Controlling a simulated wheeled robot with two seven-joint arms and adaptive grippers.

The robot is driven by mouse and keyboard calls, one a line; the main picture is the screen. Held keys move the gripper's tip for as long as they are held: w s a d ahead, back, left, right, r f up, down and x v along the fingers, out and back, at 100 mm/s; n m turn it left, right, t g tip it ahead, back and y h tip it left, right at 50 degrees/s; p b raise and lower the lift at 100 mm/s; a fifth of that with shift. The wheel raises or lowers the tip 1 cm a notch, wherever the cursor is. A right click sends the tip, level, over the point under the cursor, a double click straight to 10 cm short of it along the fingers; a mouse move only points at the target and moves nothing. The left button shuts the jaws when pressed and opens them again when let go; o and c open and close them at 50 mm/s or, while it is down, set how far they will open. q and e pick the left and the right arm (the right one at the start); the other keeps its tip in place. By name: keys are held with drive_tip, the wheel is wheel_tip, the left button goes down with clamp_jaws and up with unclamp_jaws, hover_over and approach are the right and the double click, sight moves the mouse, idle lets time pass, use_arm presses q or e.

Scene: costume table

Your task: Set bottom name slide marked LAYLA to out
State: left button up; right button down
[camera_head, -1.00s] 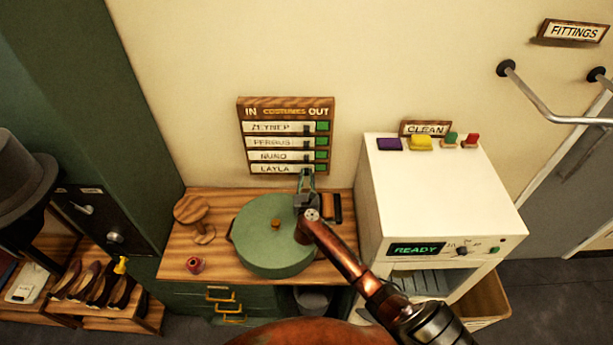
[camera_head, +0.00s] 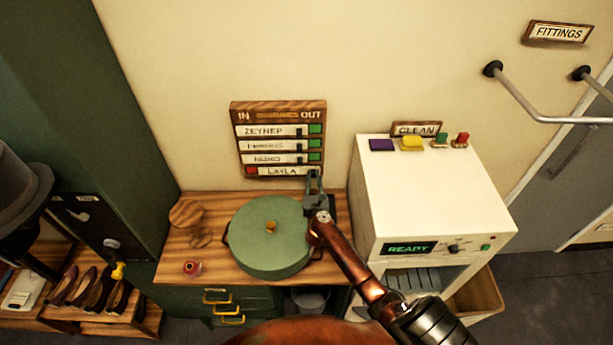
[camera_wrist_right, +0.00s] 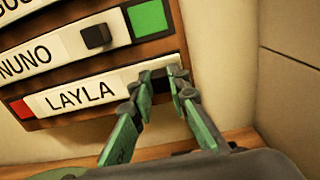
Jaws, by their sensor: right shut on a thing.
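The wooden IN/OUT board (camera_head: 277,107) hangs on the wall above the desk. The bottom name slide marked LAYLA (camera_head: 283,171) sits at the right end of its row, with a red patch (camera_head: 251,171) showing at its left. The wrist view shows the same LAYLA slide (camera_wrist_right: 80,96) and red patch (camera_wrist_right: 21,108). My right gripper (camera_head: 314,176) is at the slide's right end. My left gripper is not in view.
The slides ZEYNEP (camera_head: 265,131), the second one and NUNO (camera_wrist_right: 30,63) sit left, with green patches (camera_wrist_right: 147,18) at their right. A green round lidded pot (camera_head: 268,240) stands on the desk below. A white machine (camera_head: 440,190) stands to the right.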

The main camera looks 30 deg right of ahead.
drive_tip(key=shift+s+d, duration=0.1)
drive_tip(key=shift+d, duration=0.05)
drive_tip(key=c, duration=1.8)
unclamp_jaws()
drive_tip(key=shift+s+d, duration=0.15)
drive_tip(key=shift+c, duration=0.2)
drive_tip(key=shift+s+a, duration=0.35)
drive_tip(key=shift+a, duration=0.05)
drive_tip(key=v, duration=1.1)
